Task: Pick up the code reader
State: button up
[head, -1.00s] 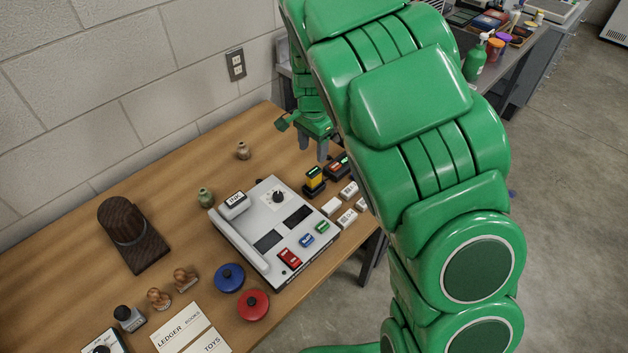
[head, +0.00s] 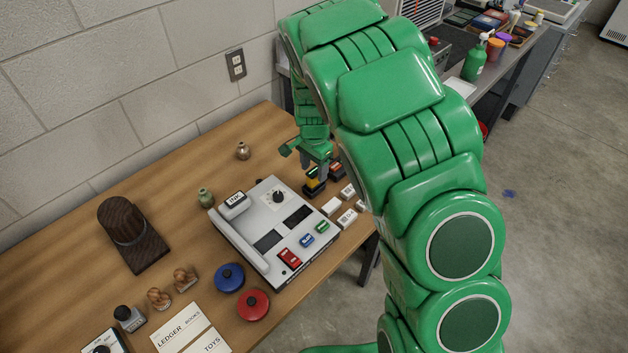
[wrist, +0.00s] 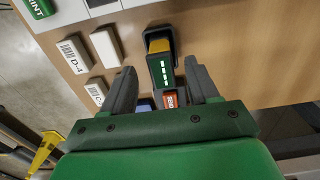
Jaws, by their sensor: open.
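The code reader is most likely the yellow and black handheld (head: 314,185) with a green-marked dark face, upright in a dark holder on the wooden table, right of the grey console. In the wrist view the code reader (wrist: 162,68) lies between my two fingers, with its yellow part toward the holder (wrist: 160,34). My gripper (head: 320,168) is open, pointing down right at it, and holds nothing. In the wrist view my gripper (wrist: 160,76) has a finger on each side with gaps visible. I cannot tell how far down the fingers reach.
White labelled blocks (wrist: 73,54) stand close by the left finger. An orange-red labelled item (wrist: 169,101) shows between the fingers. The grey console (head: 274,225) is left of my gripper in the head view. The table's right edge is near.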

aim_at(314, 181)
jog(key=shift+w+f, duration=0.15)
jog(key=shift+f, duration=2.25)
grip_shut()
